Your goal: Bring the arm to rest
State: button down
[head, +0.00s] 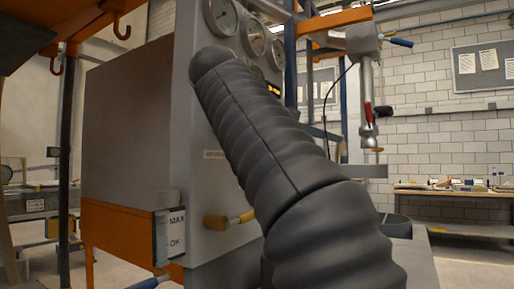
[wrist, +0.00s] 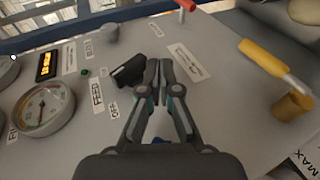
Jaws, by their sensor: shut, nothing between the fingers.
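My gripper (wrist: 160,78) shows in the wrist view with its two fingers together and nothing between them. It is over the grey control panel (wrist: 215,130), close to a black switch handle (wrist: 130,70); I cannot tell whether they touch. In the head view my dark ribbed arm crosses the middle and hides part of the panel's front. The gripper itself is hidden in the head view.
A round gauge (wrist: 43,108) and an orange display (wrist: 46,65) sit on the panel's left. A yellow handle (wrist: 264,57) sticks out at right. The grey cabinet (head: 135,125) stands close by. A workbench (head: 455,193) stands far right.

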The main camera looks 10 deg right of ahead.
jog(key=s+f+m+g+y, duration=0.2)
jog(key=s+f, duration=0.7)
jog(key=f, duration=0.7)
jog(key=s+f+m+g+y, duration=0.1)
jog(key=s+f+m, duration=0.4)
jog(key=f, duration=1.2)
jog(key=s+f+m+g+y, duration=0.2)
jog(key=s+f+m+y, duration=0.1)
jog(key=s+f, duration=0.9)
notch_tip(320, 180, down, 5)
jog(key=shift+s+d+r+g+y, duration=0.15)
jog(key=shift+s+g+y, duration=0.15)
jog(key=shift+y, duration=0.3)
